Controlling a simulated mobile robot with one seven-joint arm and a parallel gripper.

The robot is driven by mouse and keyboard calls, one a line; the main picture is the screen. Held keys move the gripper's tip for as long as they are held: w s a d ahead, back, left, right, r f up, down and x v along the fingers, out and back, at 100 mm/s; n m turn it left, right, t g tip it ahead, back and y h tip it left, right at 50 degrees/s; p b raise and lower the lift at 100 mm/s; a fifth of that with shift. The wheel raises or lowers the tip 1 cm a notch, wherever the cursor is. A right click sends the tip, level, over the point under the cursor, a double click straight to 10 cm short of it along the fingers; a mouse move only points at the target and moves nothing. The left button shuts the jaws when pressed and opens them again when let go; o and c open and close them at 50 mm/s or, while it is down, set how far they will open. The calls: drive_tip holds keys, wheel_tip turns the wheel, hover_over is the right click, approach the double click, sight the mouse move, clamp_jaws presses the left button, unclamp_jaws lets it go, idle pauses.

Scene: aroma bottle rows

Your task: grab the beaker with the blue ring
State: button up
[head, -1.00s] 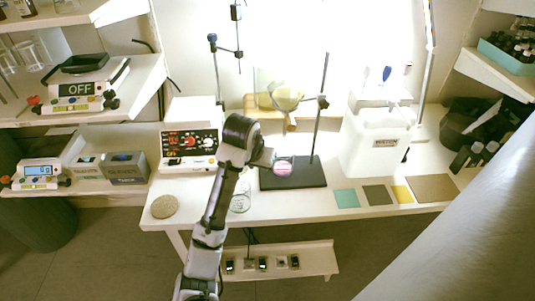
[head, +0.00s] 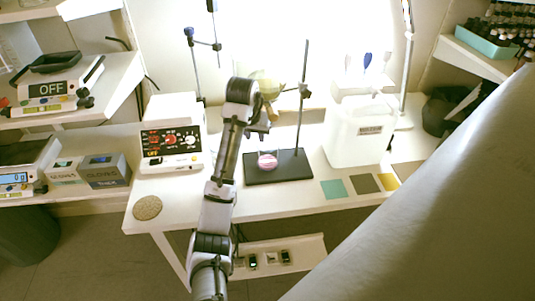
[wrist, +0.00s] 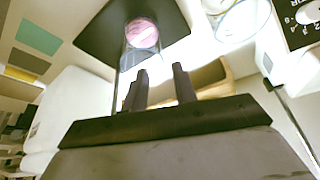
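My gripper (wrist: 160,72) is open in the wrist view, its two dark fingers apart with nothing between them. A clear glass beaker (wrist: 238,18) is cut off by the top edge of the wrist view, to the right of the fingers; its rim looks bluish, but I cannot clearly make out a ring. A second glass vessel with pink contents (wrist: 141,35) is on the black stand base (wrist: 95,32), beyond the fingers. In the head view the pink contents (head: 267,160) show below my gripper (head: 262,130). My arm hides the clear beaker there.
The stand's thin rod (head: 304,95) rises beside my gripper. A control box with red displays (head: 171,140) stands left, a white container (head: 357,135) right. Coloured squares (head: 333,189) and a round tan pad (head: 147,207) lie on the bench.

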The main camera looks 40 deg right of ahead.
sight(268, 155)
drive_tip(key=p+x, duration=0.1)
drive_tip(key=x, duration=0.4)
drive_tip(key=shift+w+d, duration=0.2)
drive_tip(key=shift+d, duration=0.1)
clamp_jaws()
idle(1.1)
